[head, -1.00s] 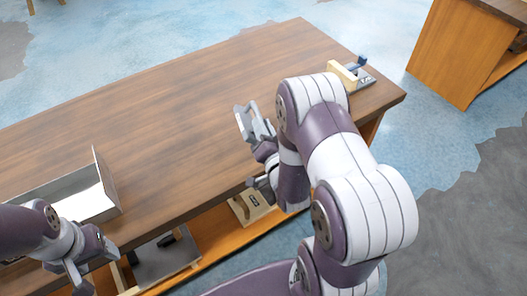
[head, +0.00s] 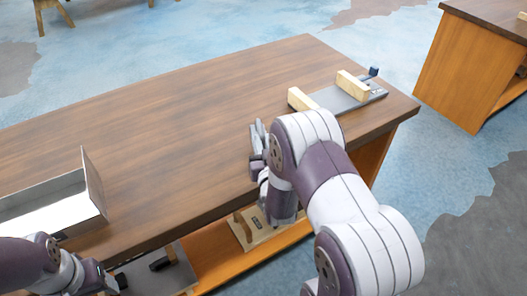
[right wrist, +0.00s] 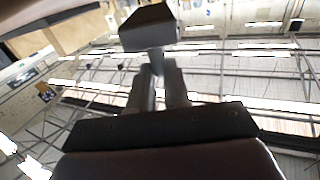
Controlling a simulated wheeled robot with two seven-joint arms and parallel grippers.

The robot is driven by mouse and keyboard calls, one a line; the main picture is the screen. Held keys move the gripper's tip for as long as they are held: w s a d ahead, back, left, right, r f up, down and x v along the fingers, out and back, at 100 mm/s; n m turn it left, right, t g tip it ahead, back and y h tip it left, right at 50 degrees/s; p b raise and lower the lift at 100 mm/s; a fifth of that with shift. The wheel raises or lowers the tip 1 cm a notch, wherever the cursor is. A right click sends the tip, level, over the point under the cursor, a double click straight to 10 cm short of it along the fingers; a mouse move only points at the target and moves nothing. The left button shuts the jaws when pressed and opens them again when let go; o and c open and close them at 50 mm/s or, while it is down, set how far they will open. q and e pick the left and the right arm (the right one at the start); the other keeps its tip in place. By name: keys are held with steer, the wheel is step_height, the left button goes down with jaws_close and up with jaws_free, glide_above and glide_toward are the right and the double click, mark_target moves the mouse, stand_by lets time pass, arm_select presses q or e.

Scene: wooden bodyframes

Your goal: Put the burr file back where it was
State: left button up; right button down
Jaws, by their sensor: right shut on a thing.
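My right gripper (head: 258,148) is over the front part of the wooden table, and my arm partly hides it. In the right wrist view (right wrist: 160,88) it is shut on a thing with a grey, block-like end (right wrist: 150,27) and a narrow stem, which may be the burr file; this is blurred. A wooden holder (head: 248,226) with a dark label is on the shelf below the front edge, partly hidden by my arm. A grey board (head: 340,101) with wooden blocks and a dark blue end piece lies at the table's right end. My left gripper (head: 100,282) is at the lower left, its jaws unclear.
An open metal box (head: 45,208) stands on the table (head: 190,115) at the left. A grey tray (head: 165,275) with a black item is on the lower shelf (head: 215,262). The table's middle and back are clear. Another wooden bench (head: 465,65) stands at the upper right.

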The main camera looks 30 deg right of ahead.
step_height(320, 180, down, 2)
steer(key=shift+f, duration=0.1)
steer(key=c, duration=1.5)
jaws_free()
steer(key=shift+f, duration=0.2)
steer(key=o, duration=0.4)
steer(key=shift+r, duration=0.1)
